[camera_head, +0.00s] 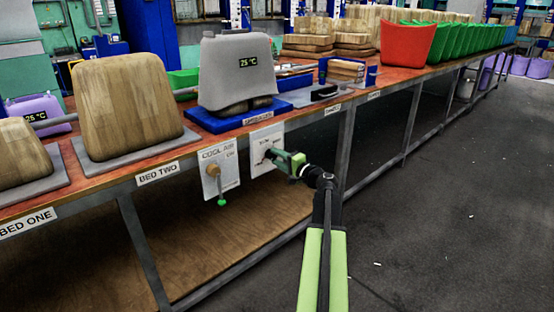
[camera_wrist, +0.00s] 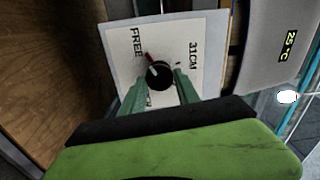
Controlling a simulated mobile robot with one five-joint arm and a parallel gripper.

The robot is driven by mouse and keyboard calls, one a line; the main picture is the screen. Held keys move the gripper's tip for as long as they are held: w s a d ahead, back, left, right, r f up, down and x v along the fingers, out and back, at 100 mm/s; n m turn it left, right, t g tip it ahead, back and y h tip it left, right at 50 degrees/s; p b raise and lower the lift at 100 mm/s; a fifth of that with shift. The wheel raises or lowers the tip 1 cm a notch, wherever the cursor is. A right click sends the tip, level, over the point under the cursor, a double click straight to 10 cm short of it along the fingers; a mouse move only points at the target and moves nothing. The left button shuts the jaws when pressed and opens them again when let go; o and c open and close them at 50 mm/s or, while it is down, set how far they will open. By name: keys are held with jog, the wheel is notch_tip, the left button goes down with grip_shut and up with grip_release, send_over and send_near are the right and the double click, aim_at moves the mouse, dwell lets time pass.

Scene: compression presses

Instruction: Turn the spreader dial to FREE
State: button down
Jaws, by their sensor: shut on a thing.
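The spreader dial is a round black knob (camera_wrist: 160,76) on a white plate (camera_wrist: 118,72) marked FREE and 31CM. In the wrist view, FREE is at upper left and 31CM at upper right. A red-tipped pointer at the knob points up and left, toward the FREE side. My gripper (camera_wrist: 160,88) has its green fingers on both sides of the knob and is shut on it. In the head view, my gripper (camera_head: 277,157) is at the white plate (camera_head: 262,138) below the bench edge and hides most of the dial.
A COOL AIR plate (camera_head: 225,156) with a green-ended lever (camera_head: 222,201) hangs just left. Above, a grey form reading 25 °C (camera_head: 236,78) sits on a blue base (camera_head: 204,121). Wooden forms (camera_head: 125,100) stand left on the bench.

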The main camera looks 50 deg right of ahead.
jog(key=shift+n, duration=0.3)
dwell(0.4)
jog(key=c, duration=0.9)
grip_release()
jog(key=s+a, duration=0.1)
jog(key=s, duration=1.6)
jog(key=shift+s+a, duration=0.15)
jog(key=shift+s, duration=0.05)
